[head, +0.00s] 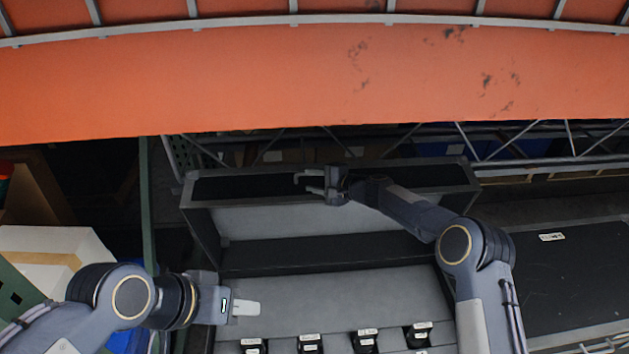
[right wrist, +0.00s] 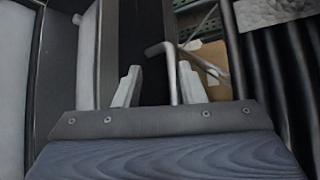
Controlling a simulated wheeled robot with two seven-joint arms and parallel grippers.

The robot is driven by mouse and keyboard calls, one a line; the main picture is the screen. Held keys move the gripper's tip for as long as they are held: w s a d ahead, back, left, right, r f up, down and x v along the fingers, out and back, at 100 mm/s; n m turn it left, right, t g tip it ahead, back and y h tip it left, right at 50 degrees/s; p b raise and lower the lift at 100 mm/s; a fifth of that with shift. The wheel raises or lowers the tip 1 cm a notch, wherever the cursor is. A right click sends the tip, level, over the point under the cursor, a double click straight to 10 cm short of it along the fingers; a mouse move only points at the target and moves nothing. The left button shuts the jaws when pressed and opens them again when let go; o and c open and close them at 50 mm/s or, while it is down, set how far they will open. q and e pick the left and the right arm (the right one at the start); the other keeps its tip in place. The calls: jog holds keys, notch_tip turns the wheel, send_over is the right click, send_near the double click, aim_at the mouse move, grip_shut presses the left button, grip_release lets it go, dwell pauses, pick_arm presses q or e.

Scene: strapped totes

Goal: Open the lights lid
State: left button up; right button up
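No lid marked as lights can be made out; the label print is too small to read. Several black clips with white labels (head: 365,341) line the bottom edge of the head view on a grey surface (head: 330,296). My right gripper (head: 309,183) is open and points left over the dark top of a grey shelf unit, far above the clips. In the right wrist view its two pale fingers (right wrist: 160,86) stand apart, with no object clearly held. My left gripper (head: 246,308) is just above and left of the clips; its fingers overlap in the view.
The shelf unit's frame (head: 201,232) stands across the middle. An orange beam (head: 300,80) spans the top. A white box (head: 55,252) is at left, and a dark surface (head: 575,275) at right. A bent metal rod (right wrist: 171,65) shows near the right fingers.

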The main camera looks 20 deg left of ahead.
jog(key=shift+f, duration=0.2)
jog(key=shift+s+d, duration=0.1)
jog(key=shift+d, duration=0.15)
jog(key=b+v, duration=0.2)
jog(key=v, duration=0.5)
jog(key=shift+r+b, duration=0.25)
jog(key=shift+b, duration=0.05)
jog(key=shift+s+d, duration=0.1)
jog(key=s+d+r+n+h, duration=0.2)
jog(key=s+d+r+n, duration=0.1)
jog(key=s+d+r, duration=0.55)
jog(key=s+d+r+n+h, duration=0.25)
jog(key=s+d+r, duration=0.35)
jog(key=s+d, duration=0.55)
jog(key=s+d+f+h, duration=0.2)
jog(key=s+d+f, duration=0.2)
jog(key=s+d, duration=0.3)
jog(key=s+d+f+h, duration=0.3)
jog(key=s+d, duration=0.3)
jog(key=s, duration=0.9)
jog(key=shift+s+d+f+n+t, duration=0.3)
jog(key=shift+d+f+n, duration=0.15)
jog(key=shift+f, duration=0.1)
